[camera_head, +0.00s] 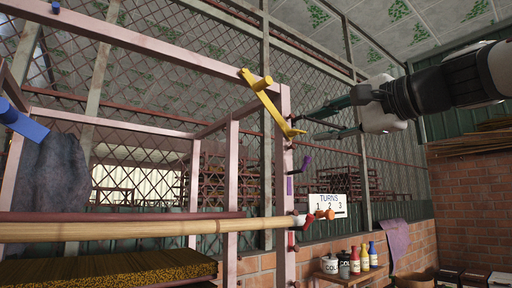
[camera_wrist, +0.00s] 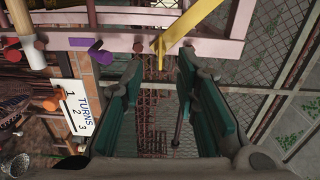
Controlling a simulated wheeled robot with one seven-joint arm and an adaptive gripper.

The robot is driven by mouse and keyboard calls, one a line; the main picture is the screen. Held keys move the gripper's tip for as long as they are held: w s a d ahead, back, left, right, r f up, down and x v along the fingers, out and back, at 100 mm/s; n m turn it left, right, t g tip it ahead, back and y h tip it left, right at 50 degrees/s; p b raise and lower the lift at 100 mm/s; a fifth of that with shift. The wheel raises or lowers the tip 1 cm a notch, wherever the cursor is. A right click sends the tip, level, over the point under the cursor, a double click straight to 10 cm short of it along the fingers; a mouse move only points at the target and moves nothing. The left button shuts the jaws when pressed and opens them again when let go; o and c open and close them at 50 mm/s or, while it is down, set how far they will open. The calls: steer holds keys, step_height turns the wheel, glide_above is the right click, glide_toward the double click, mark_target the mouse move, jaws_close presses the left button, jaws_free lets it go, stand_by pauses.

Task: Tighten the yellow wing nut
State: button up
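The yellow wing nut (camera_head: 294,132) sits at the lower right end of a slanted yellow bar (camera_head: 270,105) on the pink metal frame (camera_head: 284,205). In the wrist view the yellow wing nut (camera_wrist: 159,45) stands out from the frame's rail, just beyond my fingertips and roughly centred between them. My gripper (camera_head: 313,125) reaches in from the right with its two dark green fingers spread apart. In the wrist view my gripper (camera_wrist: 161,60) is open, with nothing between the fingers. A small gap seems to separate the fingertips from the nut; exact depth is hard to tell.
A purple wing nut (camera_head: 306,162) is on the same post below the yellow one. A "TURNS 1 2 3" sign (camera_head: 327,204) with an orange knob (camera_head: 325,214) is lower. A wooden roller (camera_head: 150,229) crosses left. Bottles (camera_head: 364,258) stand on a low shelf. Mesh fencing lies behind.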

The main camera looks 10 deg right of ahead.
steer(key=v, duration=0.6)
steer(key=shift+f, duration=0.1)
stand_by(0.3)
